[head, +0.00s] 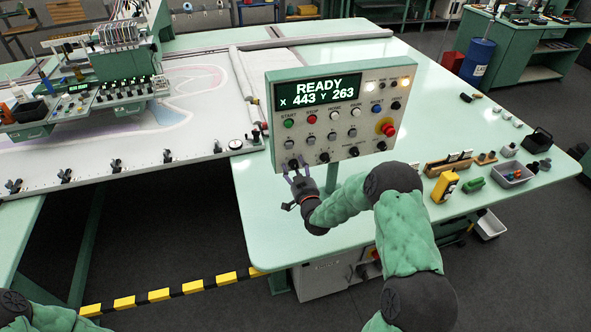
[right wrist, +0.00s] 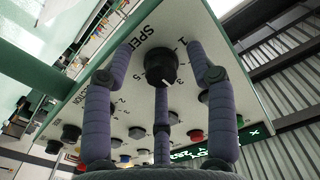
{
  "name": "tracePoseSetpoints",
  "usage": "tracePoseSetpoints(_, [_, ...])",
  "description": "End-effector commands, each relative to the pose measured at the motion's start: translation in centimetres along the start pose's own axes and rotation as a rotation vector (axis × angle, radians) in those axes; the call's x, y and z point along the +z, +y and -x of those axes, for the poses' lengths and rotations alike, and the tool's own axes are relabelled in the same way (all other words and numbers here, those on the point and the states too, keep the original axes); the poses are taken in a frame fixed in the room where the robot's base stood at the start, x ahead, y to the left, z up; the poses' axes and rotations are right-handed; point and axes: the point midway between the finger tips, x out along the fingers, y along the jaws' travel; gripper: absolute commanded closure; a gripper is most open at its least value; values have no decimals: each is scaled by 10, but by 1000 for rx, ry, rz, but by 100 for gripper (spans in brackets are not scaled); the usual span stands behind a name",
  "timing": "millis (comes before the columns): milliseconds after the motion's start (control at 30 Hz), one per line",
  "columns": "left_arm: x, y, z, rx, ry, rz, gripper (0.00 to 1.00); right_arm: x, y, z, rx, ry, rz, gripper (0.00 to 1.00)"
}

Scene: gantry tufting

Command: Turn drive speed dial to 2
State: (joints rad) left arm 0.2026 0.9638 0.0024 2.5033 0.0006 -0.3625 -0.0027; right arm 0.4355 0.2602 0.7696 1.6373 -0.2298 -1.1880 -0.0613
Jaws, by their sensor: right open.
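The drive speed dial, a black knob (right wrist: 160,66) on the control panel (right wrist: 215,75), sits beside the lettering SPEED in the right wrist view. Numbers 1, 3 and 5 show around it, and a pale pointer line on its face appears to point near 3. My right gripper (right wrist: 161,62) is open, with its three fingers spread around the dial; I cannot tell whether they touch it. In the head view my right gripper (head: 297,172) is at the lower left corner of the panel (head: 272,120), partly hiding the dial. My left gripper is outside the view.
The panel screen (head: 318,92) reads READY, X 443 Y 263. Several coloured buttons and a red emergency knob (head: 387,127) share the panel. The green table (head: 275,215) holds a yellow device (head: 445,187) and small trays at right. The tufting frame (head: 190,165) lies at left.

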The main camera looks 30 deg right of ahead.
Motion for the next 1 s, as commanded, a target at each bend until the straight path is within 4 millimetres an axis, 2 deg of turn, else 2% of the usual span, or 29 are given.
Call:
tracePoseSetpoints(67, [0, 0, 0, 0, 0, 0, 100, 0, 0, 0, 0, 0, 0, 43])
tracePoseSetpoints(200, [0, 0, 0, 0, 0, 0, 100, 0, 0, 0, 0, 0, 0, 82])
tracePoseSetpoints(267, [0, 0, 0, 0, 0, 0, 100, 0, 0, 0, 0, -1, 0, 99])
tracePoseSetpoints(667, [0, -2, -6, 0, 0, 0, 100, 3, 0, 1, -1, -4, 36, 99])
tracePoseSetpoints(1000, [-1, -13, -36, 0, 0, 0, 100, 7, 1, 1, -1, -4, 255, 99])
